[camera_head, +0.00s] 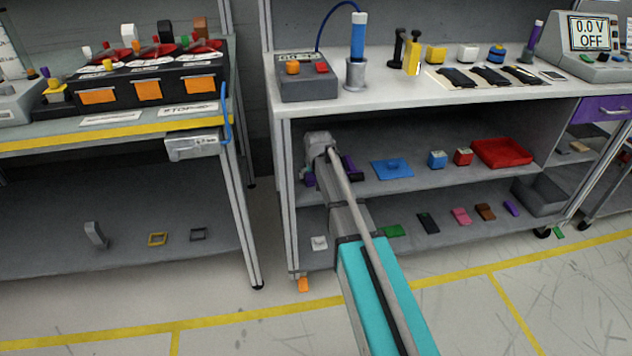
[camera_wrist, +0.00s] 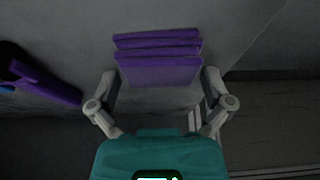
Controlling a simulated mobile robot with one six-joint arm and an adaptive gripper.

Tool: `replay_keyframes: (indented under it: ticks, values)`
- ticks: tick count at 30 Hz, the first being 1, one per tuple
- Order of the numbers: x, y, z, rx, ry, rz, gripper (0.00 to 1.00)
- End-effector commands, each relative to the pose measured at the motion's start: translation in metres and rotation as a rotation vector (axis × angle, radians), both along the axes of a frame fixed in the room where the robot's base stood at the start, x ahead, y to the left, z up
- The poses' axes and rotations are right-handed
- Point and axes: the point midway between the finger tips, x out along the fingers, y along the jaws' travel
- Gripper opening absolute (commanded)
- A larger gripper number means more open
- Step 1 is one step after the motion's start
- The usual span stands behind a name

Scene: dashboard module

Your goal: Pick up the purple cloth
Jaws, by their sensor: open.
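A purple cloth (camera_wrist: 158,70), folded in layers, lies on the grey shelf straight ahead in the wrist view. My gripper (camera_wrist: 161,88) is open, with one finger at each side of the cloth's near part. The fingers look apart from the cloth; whether they touch it is hard to tell. In the head view my arm reaches into the middle shelf of the right-hand bench and hides most of the cloth. A small purple patch (camera_head: 309,179) shows left of my gripper there.
A purple and dark object (camera_wrist: 45,82) lies left of the cloth in the wrist view. The bench top (camera_head: 420,96) is above.

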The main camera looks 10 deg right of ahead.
Motion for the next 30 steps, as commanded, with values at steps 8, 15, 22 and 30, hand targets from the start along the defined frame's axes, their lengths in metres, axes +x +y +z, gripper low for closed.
replay_keyframes:
  ticks: [8, 15, 22, 30]
  values:
    - [-0.0001, 0.0000, 0.0004, 0.000, 0.000, 0.000, 1.00]
    - [-0.0002, -0.0001, 0.0004, 0.000, 0.000, 0.000, 0.91]
    - [-0.0002, -0.0001, 0.0004, 0.000, 0.000, 0.000, 0.48]
    - [0.0000, -0.0002, 0.0006, 0.000, 0.000, 0.000, 0.44]
